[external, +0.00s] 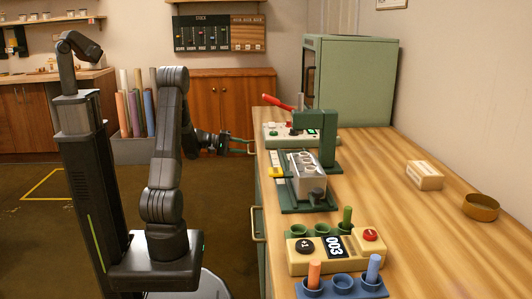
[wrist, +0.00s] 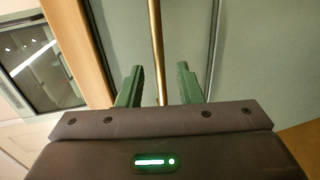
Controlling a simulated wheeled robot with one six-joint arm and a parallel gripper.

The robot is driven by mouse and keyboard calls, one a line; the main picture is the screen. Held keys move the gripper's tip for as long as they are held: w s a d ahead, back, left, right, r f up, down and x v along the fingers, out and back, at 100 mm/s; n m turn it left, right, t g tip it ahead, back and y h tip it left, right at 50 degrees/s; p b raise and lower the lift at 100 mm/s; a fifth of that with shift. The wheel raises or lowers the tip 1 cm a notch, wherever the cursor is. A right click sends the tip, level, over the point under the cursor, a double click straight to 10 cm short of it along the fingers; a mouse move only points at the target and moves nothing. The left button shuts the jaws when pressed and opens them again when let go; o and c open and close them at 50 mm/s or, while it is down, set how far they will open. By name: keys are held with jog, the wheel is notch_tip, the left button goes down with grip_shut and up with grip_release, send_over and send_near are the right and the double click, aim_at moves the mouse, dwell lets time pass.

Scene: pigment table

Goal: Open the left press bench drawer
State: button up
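The press bench (external: 345,215) has a wood top and a green front. A brass bar handle (external: 241,152) shows on its far part, which is the left side as I face it. My gripper (external: 238,143) is at this handle. In the wrist view the brass bar (wrist: 156,45) runs between the two green fingers of my gripper (wrist: 158,88). The fingers are apart, with a gap on each side of the bar. Behind it is the pale green drawer front (wrist: 185,40). I cannot tell whether the drawer is fully shut.
A second brass handle (external: 257,226) is nearer the camera on the bench front. On top stand a green press (external: 317,135), a cream counter box (external: 333,252), a small carton (external: 424,175) and a brass bowl (external: 481,207). The floor left of the bench is open.

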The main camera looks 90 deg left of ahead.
jog(key=shift+w+f, duration=0.1)
jog(key=shift+w, duration=0.4)
grip_shut()
jog(key=shift+s, duration=0.15)
jog(key=f+b+v, duration=0.1)
jog(key=f+v, duration=0.2)
jog(key=v, duration=1.2)
jog(key=s+f+b+v, duration=0.1)
jog(key=f+v, duration=0.2)
jog(key=v, duration=1.2)
jog(key=shift+s+f, duration=0.15)
jog(key=shift+s, duration=0.45)
